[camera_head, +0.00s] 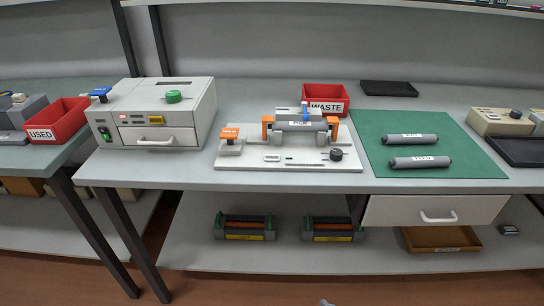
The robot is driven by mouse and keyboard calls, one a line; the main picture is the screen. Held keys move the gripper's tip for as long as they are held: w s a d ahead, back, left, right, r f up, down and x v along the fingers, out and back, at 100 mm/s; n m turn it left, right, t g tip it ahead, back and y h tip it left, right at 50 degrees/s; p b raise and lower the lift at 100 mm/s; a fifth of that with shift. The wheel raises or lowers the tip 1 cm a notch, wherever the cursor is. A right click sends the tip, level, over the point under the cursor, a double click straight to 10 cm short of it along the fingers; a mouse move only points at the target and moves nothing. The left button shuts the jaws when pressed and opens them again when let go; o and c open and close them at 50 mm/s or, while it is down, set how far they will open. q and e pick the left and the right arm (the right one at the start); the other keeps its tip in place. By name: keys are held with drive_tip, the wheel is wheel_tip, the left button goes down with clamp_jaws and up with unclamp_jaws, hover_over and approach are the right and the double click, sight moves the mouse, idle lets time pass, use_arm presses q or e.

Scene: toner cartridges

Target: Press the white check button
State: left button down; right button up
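A white fixture plate (230,162) lies on the workbench in the middle of the view. It carries a grey cartridge (300,126) held between two orange clamps, a black knob (336,154) at the right and an orange-topped block (230,134) at the left. A small pale rectangular part (272,157) sits on the plate's front left; I cannot tell if it is the white check button. A small green mark shows beside it. Neither gripper can be made out in this view. A tiny grey piece at the bottom edge is too small to identify.
A grey box machine (190,98) with a green knob stands left of the fixture. A red WASTE bin (343,91) stands behind it. A green mat (380,181) with two grey rollers lies to the right. A red USED bin (70,126) is far left.

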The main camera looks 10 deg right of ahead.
clamp_jaws()
idle(1.7)
